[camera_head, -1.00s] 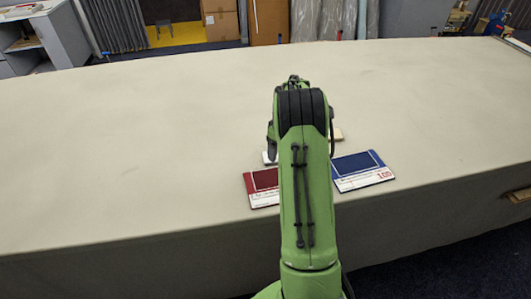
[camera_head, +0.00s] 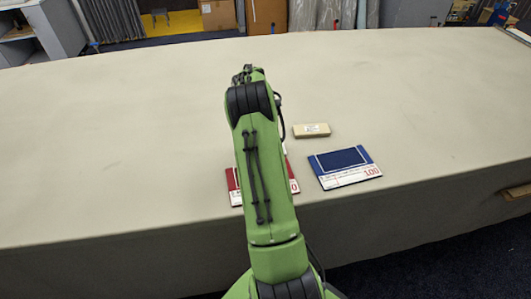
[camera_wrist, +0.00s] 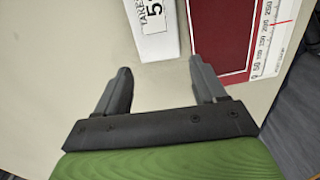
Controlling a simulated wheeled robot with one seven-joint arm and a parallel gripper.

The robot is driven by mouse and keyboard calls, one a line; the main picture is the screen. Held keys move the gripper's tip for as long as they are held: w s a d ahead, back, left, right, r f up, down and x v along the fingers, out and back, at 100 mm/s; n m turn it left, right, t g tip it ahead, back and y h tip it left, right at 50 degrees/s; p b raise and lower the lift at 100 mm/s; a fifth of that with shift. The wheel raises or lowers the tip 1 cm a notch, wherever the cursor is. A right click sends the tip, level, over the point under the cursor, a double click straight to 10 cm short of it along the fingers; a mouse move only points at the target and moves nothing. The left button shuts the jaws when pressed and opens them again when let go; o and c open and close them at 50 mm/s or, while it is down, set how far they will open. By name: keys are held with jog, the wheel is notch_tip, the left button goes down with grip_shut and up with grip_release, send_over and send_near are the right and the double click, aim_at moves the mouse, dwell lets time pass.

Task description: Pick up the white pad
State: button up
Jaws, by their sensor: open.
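The white pad (camera_wrist: 154,30) shows in the wrist view at the top, a long white block with a printed label and black figures. It lies on the cloth beside a red card (camera_wrist: 232,36). My gripper (camera_wrist: 160,70) is open and empty. Its two fingers point at the pad's near end, which lies roughly in line with the gap between the fingertips. I cannot tell the height of the fingers above the cloth. In the head view my arm hides the pad, and my gripper is mostly hidden behind the arm too.
In the head view a beige block (camera_head: 311,130) lies right of my arm, with a blue card (camera_head: 344,166) nearer the front edge. The red card (camera_head: 234,187) is partly behind my arm. The cloth table (camera_head: 110,130) is clear to the left and back.

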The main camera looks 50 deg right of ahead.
notch_tip(320, 180, down, 6)
jog(key=shift+r, duration=0.25)
jog(key=c, duration=0.7)
